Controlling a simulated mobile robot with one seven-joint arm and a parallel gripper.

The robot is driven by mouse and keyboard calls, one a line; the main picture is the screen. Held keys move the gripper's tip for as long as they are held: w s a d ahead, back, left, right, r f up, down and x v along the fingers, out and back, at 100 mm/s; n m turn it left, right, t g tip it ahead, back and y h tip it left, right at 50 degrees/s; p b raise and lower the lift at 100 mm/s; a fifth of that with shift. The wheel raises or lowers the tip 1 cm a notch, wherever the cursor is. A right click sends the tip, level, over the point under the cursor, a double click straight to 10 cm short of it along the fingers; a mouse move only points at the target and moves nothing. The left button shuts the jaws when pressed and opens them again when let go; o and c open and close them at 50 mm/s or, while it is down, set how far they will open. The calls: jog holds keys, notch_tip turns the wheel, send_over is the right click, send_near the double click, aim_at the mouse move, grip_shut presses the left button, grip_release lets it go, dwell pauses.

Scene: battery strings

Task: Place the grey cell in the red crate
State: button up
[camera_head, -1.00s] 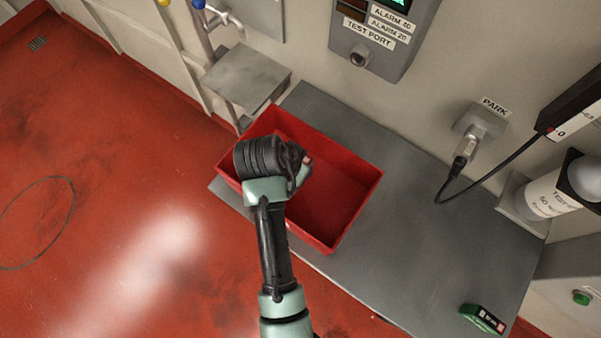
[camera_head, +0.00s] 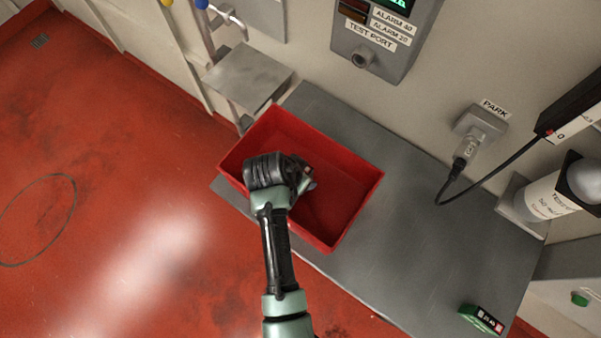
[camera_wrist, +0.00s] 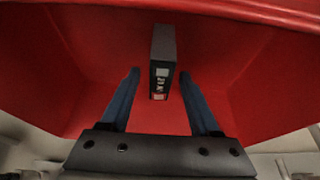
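The red crate (camera_head: 345,215) stands on the grey bench, and its red floor and walls fill most of the wrist view (camera_wrist: 70,60). The grey cell (camera_wrist: 163,45) is a dark grey block with a black, white and red label on its near end. In the wrist view it is against the crate's red interior, between and just beyond my fingertips. My gripper (camera_wrist: 159,73) is open, with a gap between each finger and the cell. In the head view my gripper (camera_head: 307,180) is over the inside of the crate, and my wrist mostly hides the cell.
A green block with a label (camera_head: 481,319) lies at the bench's front right. A plug with a cable (camera_head: 460,163) sits in the PARK socket on the wall. A white cylinder (camera_head: 548,195) stands at the right.

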jog(key=v, duration=1.2)
jog(key=w+r+n+t+y, duration=0.15)
jog(key=w+r+t, duration=0.45)
jog(key=r, duration=0.8)
jog(key=w+r+n+t+y, duration=0.15)
jog(key=w+r+t, duration=0.5)
jog(key=r, duration=0.65)
notch_tip(320, 180, up, 17)
jog(key=d+n+t, duration=0.1)
jog(key=n+t, duration=0.1)
jog(key=t, duration=0.2)
jog(key=s+d+r+n+t, duration=0.1)
jog(key=s+r+t, duration=0.2)
jog(key=s+r, duration=0.2)
jog(key=s+d+r+n+t, duration=0.1)
jog(key=s+r+t, duration=0.3)
jog(key=r, duration=0.8)
jog(key=shift+s, duration=0.75)
jog(key=shift+f, duration=0.1)
